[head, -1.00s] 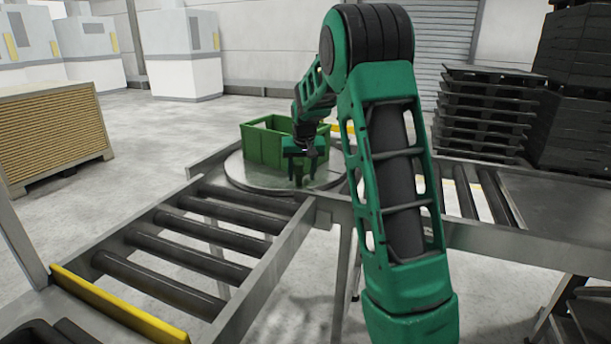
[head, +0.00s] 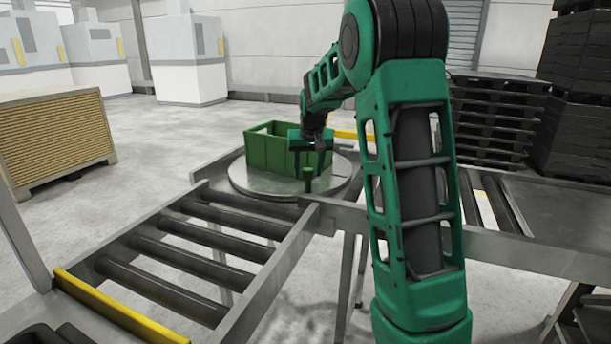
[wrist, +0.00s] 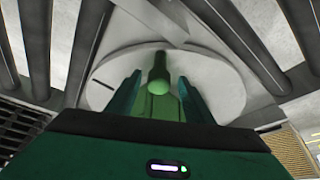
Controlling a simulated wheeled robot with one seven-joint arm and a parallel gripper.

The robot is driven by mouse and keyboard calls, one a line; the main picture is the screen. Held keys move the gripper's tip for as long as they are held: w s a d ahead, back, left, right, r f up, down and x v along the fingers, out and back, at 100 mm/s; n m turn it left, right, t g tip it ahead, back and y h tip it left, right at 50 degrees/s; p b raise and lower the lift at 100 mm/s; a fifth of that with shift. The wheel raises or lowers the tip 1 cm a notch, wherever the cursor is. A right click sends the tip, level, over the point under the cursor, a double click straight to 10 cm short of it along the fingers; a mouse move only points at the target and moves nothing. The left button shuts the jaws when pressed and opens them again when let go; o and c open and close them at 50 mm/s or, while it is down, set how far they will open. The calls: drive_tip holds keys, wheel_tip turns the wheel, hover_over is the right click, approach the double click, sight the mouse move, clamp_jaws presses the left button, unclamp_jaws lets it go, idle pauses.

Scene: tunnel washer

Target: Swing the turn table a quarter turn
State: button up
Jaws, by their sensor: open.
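The turn table (head: 256,184) is a round grey metal disc at the corner where the roller tracks meet. A green crate (head: 268,152) sits on it toward the back left. My gripper (head: 309,163) points down above the disc, in front of the crate, close over the peg. In the wrist view the disc (wrist: 222,88) fills the upper middle, and the peg (wrist: 158,75) shows between my two spread fingers. I see no clear contact with the peg. My gripper is open and empty.
A roller track (head: 195,245) with a yellow end bar (head: 115,308) runs toward me at the left. Another track (head: 485,205) leads right. Stacked black pallets (head: 495,125) stand back right. A wooden crate (head: 55,137) stands at the left, with open floor behind.

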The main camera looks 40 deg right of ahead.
drive_tip(key=v, duration=0.8)
drive_tip(key=shift+r, duration=0.15)
idle(0.5)
drive_tip(key=shift+a, duration=0.1)
drive_tip(key=shift+c, duration=0.2)
